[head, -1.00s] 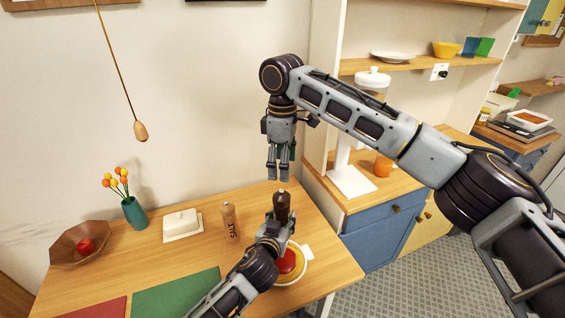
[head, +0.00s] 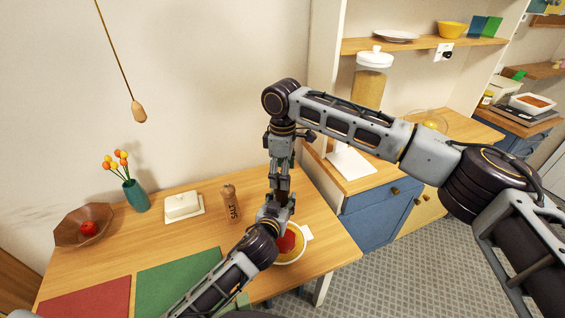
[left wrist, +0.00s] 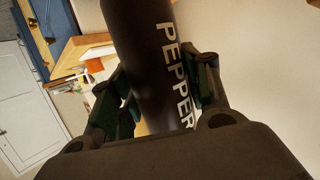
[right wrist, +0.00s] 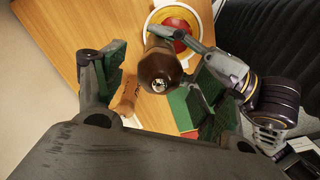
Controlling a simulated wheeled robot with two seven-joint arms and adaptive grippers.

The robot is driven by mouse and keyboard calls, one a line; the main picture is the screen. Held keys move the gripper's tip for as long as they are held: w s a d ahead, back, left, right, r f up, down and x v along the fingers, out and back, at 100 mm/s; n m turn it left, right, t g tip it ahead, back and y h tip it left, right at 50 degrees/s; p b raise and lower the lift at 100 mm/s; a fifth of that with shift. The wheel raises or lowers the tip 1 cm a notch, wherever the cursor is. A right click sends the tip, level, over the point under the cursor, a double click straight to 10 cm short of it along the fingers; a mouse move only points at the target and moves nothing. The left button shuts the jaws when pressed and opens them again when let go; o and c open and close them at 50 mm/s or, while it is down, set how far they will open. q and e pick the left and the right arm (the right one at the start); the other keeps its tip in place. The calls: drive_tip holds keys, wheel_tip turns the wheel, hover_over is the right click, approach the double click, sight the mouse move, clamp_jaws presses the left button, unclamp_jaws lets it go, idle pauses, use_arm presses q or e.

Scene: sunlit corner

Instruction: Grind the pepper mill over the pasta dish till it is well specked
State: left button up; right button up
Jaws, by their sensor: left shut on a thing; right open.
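The dark brown pepper mill (head: 279,202) is upright, and my left gripper (head: 274,213) is shut around its body. In the left wrist view the mill (left wrist: 150,55) shows its PEPPER lettering between the fingers. The pasta dish (head: 296,258), a pale round bowl with red sauce, stands below and beside the left gripper, partly hidden by it. My right gripper (head: 280,184) points down at the mill's top. In the right wrist view its open fingers stand on either side of the mill's knobbed head (right wrist: 161,68). Contact cannot be told.
A wooden salt mill (head: 231,206) stands left of the pepper mill. A white butter dish (head: 182,207), a flower vase (head: 135,196) and a bowl with an apple (head: 69,235) are further left. Red and green mats lie in front. A shelf unit stands at right.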

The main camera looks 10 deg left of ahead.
drive_tip(key=shift+f, duration=1.15)
drive_tip(key=shift+c, duration=0.5)
drive_tip(key=c, duration=1)
